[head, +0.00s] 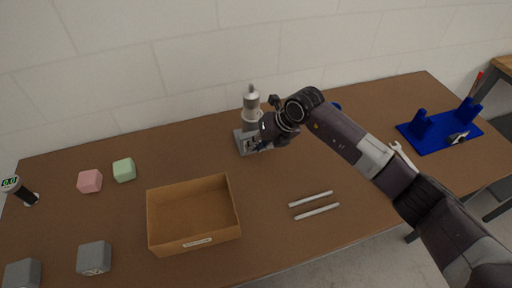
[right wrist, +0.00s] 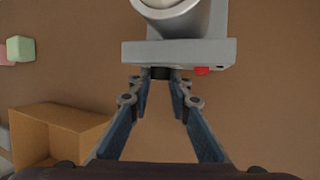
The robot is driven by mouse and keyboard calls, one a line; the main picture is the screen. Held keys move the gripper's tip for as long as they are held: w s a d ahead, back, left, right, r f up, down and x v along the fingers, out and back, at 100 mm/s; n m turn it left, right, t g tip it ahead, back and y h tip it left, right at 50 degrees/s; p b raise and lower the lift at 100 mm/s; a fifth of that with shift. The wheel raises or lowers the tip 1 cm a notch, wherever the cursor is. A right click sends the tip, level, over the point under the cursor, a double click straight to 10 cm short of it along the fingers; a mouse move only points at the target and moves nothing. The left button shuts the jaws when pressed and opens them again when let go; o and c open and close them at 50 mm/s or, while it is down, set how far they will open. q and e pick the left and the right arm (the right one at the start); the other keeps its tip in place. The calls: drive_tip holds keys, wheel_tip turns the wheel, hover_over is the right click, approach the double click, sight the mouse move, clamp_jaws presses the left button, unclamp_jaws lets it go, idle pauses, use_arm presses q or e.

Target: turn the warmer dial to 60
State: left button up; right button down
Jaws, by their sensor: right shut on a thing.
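The warmer (head: 251,108) is a grey device with a round upright body on a flat base, standing at the back middle of the table. In the right wrist view its base (right wrist: 190,52) lies just ahead of the fingers. The small dark dial (right wrist: 160,73) is on the base's near edge, with a red part beside it. My right gripper (head: 257,145) is at the front of the warmer, and its fingertips (right wrist: 160,77) are shut on the dial from both sides. The dial's marks and setting cannot be read. My left gripper is not in view.
An open cardboard box (head: 193,243) stands front left of the warmer. Pink (head: 90,181) and green (head: 124,170) blocks and grey blocks (head: 94,257) lie left. Two metal rods (head: 317,211) lie in front. A blue stand (head: 440,138) is at right.

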drive_tip(key=y+b, duration=0.3)
drive_tip(key=b, duration=0.2)
drive_tip(key=d+f+m+g+y+b, duration=0.1)
drive_tip(key=y+b, duration=0.2)
drive_tip(key=b, duration=0.2)
drive_tip(key=m+y+b, duration=0.1)
drive_tip(key=y+b, duration=0.2)
drive_tip(key=b, duration=0.3)
drive_tip(key=shift+w+d+f+g, duration=0.15)
drive_tip(key=shift+w+f+g, duration=0.1)
drive_tip(key=shift+f+g, duration=0.15)
drive_tip(key=shift+r+m+y+b, duration=0.15)
drive_tip(key=shift+m+y+b, duration=0.15)
drive_tip(key=shift+y+b, duration=0.6)
drive_tip(key=c, duration=1.8)
unclamp_jaws()
drive_tip(key=shift+d, duration=0.1)
drive_tip(key=shift+o, duration=0.2)
drive_tip(key=v, duration=1.2)
drive_tip(key=shift+r, duration=0.25)
